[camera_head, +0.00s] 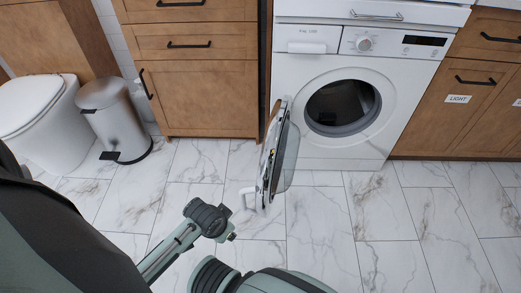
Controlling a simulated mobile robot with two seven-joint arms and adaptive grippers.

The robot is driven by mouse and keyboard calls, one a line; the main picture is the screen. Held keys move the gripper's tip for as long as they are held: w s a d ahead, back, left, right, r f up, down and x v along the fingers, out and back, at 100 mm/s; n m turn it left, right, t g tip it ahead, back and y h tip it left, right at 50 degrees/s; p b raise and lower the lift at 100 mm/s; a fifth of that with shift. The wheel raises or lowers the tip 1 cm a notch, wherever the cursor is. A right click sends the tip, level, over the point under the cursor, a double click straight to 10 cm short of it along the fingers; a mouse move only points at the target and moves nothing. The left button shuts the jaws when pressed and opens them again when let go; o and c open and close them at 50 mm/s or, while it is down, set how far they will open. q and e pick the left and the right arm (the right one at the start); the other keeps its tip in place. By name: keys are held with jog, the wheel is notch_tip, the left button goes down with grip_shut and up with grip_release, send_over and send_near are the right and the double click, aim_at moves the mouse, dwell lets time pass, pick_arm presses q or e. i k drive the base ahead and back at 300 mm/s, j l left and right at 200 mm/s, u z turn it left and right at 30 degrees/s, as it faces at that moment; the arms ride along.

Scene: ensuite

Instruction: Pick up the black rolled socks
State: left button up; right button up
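I cannot make out any black rolled socks in the head view. The washing machine (310,150) stands at the back with its round door (288,158) swung open to the left, seen nearly edge-on. The drum opening (343,106) is dark, and I cannot tell what is inside. Grey-green and black links of my own arms show at the lower left and bottom. No fingertips of either gripper show.
A steel pedal bin (117,120) and a white toilet (42,120) stand at the left. Wooden drawers (205,95) are left of the washer, and a wooden cabinet labelled LIGHT (440,125) is right of it. The marble-tiled floor (400,230) is clear at the right.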

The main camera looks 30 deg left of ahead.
aim_at(324, 116)
jog(key=j, duration=1.5)
jog(key=k+j+u, duration=0.15)
jog(key=k+u, duration=0.3)
jog(key=k, duration=0.2)
jog(key=i+l+u, duration=0.1)
jog(key=l+u, duration=0.4)
jog(key=u, duration=0.15)
jog(key=i+l, duration=0.1)
jog(key=l, duration=1.4)
jog(key=i+l, duration=0.15)
jog(key=l, duration=0.6)
